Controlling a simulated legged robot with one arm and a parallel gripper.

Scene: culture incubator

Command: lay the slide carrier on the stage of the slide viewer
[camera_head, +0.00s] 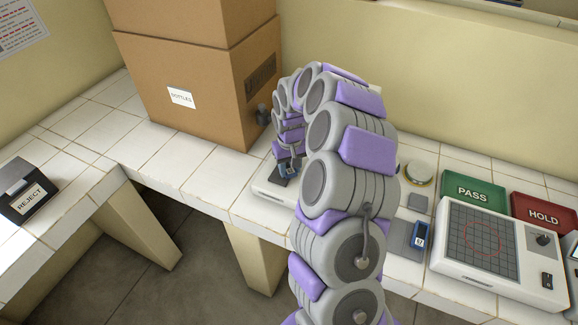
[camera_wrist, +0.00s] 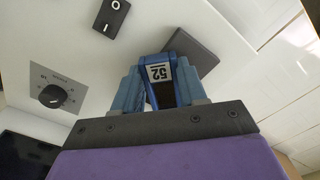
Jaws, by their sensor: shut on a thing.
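My gripper (camera_wrist: 160,85) is shut on the slide carrier (camera_wrist: 160,72), a dark piece with blue sides and a white label reading 52. In the wrist view the carrier is over or against a dark square plate (camera_wrist: 196,48), which looks like the stage, on the white slide viewer (camera_wrist: 225,20). I cannot tell whether carrier and plate touch. My arm hides much of the viewer.
The viewer has a switch (camera_wrist: 111,17) and a knob (camera_wrist: 52,95). Cardboard boxes (camera_head: 195,85) stand close behind to the left. Right of my arm are a blue-labelled piece (camera_head: 420,235), a gridded white device (camera_head: 485,245), and PASS (camera_head: 473,192) and HOLD (camera_head: 543,215) trays. A REJECT box (camera_head: 28,192) is far left.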

